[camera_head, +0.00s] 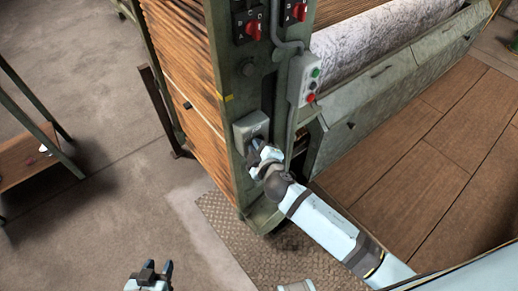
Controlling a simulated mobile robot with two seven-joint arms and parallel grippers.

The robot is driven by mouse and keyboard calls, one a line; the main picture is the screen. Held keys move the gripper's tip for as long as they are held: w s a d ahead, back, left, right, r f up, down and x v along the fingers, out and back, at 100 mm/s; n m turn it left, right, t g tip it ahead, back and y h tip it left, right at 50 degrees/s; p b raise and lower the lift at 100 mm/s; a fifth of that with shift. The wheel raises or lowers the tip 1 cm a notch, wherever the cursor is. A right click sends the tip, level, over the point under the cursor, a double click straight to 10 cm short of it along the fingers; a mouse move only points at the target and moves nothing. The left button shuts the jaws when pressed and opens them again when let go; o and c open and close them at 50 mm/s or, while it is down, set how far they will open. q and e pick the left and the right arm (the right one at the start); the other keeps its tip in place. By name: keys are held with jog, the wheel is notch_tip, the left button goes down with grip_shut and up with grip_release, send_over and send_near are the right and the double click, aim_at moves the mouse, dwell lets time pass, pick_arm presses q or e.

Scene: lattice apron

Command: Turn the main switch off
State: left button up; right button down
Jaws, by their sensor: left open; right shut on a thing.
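The main switch is in a grey box (250,126) on the green machine post. My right gripper (257,146) is at the front of this box and shut on the switch handle, which its fingers mostly hide. I cannot tell the handle's angle. My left gripper (155,270) is open and empty, low in the picture above the floor, well apart from the machine.
Two red knobs on black plates (253,29) (299,12) sit higher on the post. A grey button box (310,78) with green and red buttons is to the right. A wooden-shelved bench (28,160) stands at left. Open floor lies between.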

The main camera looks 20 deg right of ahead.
pick_arm(q)
jog(key=shift+n, duration=0.3)
jog(key=f+b, duration=0.1)
jog(key=b, duration=0.1)
jog(key=f+b, duration=0.2)
jog(key=b, duration=0.1)
jog(key=w+d+f+b, duration=0.1)
jog(key=b, duration=0.2)
jog(key=shift+w+d+f, duration=0.1)
jog(key=shift+f, duration=0.3)
pick_arm(e)
jog(key=n+t, duration=0.1)
jog(key=n, duration=0.1)
jog(key=f+n+t, duration=0.1)
jog(key=n, duration=0.1)
jog(key=f+n+h, duration=0.1)
jog(key=n, duration=0.1)
jog(key=shift+s+a+t, duration=0.15)
jog(key=shift+a+t, duration=0.15)
jog(key=shift+t, duration=0.1)
pick_arm(q)
jog(key=shift+a, duration=0.2)
pick_arm(e)
jog(key=c, duration=1.2)
grip_release()
pick_arm(q)
jog(key=shift+d+f, duration=0.1)
jog(key=shift+f, duration=0.05)
pick_arm(e)
jog(key=shift+o, duration=0.3)
